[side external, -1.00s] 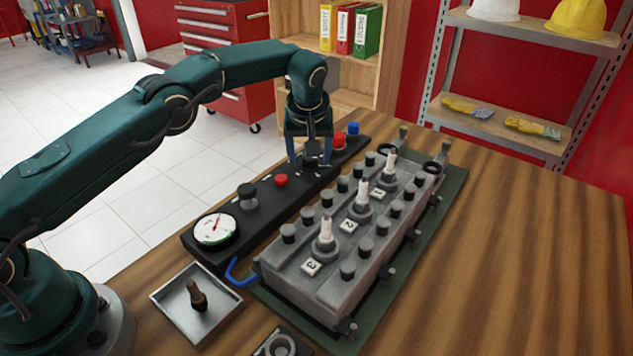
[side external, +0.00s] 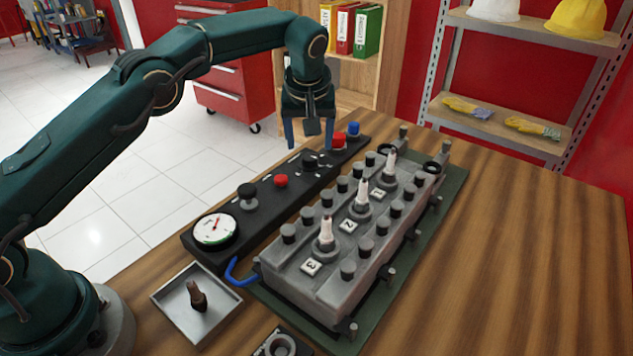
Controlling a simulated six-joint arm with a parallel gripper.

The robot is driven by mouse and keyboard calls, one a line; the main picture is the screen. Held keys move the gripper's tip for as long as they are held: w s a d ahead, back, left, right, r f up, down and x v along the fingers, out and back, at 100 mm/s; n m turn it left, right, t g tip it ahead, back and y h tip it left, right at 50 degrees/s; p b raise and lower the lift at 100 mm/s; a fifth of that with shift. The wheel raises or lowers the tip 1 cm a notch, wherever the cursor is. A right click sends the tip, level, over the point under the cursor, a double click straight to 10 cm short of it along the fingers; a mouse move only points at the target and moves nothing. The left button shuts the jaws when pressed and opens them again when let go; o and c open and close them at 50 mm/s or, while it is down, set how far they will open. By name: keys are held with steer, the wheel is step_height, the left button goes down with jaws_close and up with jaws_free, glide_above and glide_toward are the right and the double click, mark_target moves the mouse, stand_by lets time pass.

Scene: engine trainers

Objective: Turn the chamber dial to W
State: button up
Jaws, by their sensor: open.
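A long black control panel (side external: 262,207) lies along the table's edge beside the engine block. On it is a low black dial (side external: 312,161) with small pale marks around it, too small to read. I take it for the chamber dial. Which mark it points to cannot be told. My gripper (side external: 309,143) hangs pointing down just above this dial. A second black knob (side external: 247,193), taller, stands nearer the gauge.
The panel also carries a white gauge (side external: 215,229), a red button (side external: 281,181), a red knob (side external: 338,140) and a blue knob (side external: 353,129). The grey engine block (side external: 335,282) with white-tipped plugs stands close at right. A tray (side external: 165,297) sits in front; the table's right side is clear.

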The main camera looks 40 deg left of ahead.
mark_target(309, 157)
steer(key=shift+w+d+f+m+h, duration=0.15)
steer(key=shift+d+f+m+h, duration=0.05)
steer(key=shift+m, duration=0.4)
steer(key=shift+w+d+f+m+h, duration=0.1)
steer(key=shift+d+f+m+h, duration=0.1)
steer(key=shift+m, duration=0.4)
steer(key=shift+a+m+t, duration=0.1)
steer(key=shift+m+t, duration=0.2)
steer(key=shift+m, duration=0.4)
steer(key=shift+s+a+m+h, duration=0.2)
steer(key=shift+m+h, duration=0.1)
steer(key=shift+h, duration=0.1)
steer(key=shift+s+a+r, duration=0.15)
steer(key=shift+s+a, duration=0.05)
steer(key=shift+a, duration=0.5)
steer(key=shift+x, duration=2.35)
steer(key=shift+w+r, duration=0.1)
